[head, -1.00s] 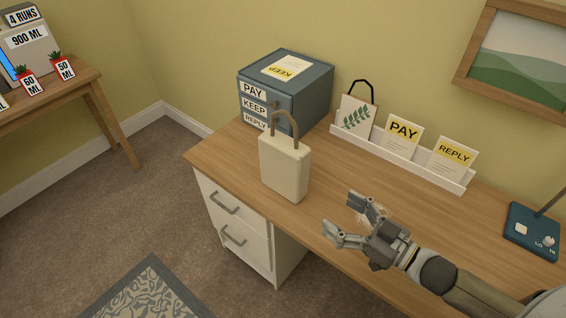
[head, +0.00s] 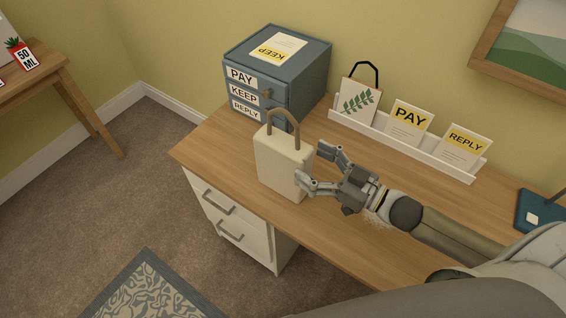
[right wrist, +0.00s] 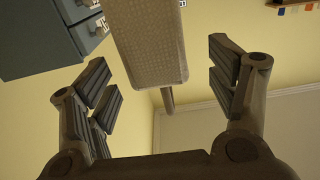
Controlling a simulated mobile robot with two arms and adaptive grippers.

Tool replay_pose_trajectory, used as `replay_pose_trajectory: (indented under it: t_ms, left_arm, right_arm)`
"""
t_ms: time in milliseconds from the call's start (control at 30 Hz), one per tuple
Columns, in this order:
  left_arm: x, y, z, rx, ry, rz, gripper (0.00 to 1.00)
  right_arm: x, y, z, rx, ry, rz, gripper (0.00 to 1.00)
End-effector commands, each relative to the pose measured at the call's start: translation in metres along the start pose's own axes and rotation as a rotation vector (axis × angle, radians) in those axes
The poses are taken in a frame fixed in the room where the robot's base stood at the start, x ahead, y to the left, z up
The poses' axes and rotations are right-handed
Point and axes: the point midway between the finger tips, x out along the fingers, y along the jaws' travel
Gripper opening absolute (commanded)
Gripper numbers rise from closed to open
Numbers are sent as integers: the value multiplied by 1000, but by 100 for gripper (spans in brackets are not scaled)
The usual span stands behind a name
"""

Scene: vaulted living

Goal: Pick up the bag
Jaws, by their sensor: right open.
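A cream bag (head: 278,162) with a brown loop handle stands upright on the desk (head: 330,220), near its left end. My right gripper (head: 311,165) is open at the bag's right side, with its fingers pointing at it. One fingertip overlaps the bag's edge in the head view; I cannot tell whether it touches. In the right wrist view the bag (right wrist: 150,45) lies ahead between the two spread fingers (right wrist: 168,88), with a gap on each side. A smaller bag with a leaf print and black handle (head: 358,103) stands behind. My left gripper is not in view.
A blue drawer box (head: 275,75) labelled PAY, KEEP and REPLY stands behind the cream bag. A white rack (head: 395,148) with PAY and REPLY cards runs along the wall. A blue device (head: 538,212) is at the right. The desk's front middle is clear.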

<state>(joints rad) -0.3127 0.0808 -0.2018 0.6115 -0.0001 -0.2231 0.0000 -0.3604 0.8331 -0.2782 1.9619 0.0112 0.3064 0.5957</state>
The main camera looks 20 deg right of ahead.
Motion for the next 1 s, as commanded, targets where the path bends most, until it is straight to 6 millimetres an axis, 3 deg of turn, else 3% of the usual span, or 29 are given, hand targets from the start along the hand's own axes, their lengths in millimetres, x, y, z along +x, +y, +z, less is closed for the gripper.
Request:
replay_pose_trajectory:
  t_ms: [167, 500, 700, 1000]
  left_arm:
    - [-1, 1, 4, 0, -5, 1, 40]
    - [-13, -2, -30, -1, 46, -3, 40]
    - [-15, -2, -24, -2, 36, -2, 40]
    - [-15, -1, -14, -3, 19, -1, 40]
  right_arm:
    - [11, 0, 0, -1, 0, -1, 79]
    - [43, 2, -5, -2, 2, 0, 79]
    - [61, 1, -3, -2, 1, 0, 79]
    - [64, 1, -2, -1, -1, -1, 77]
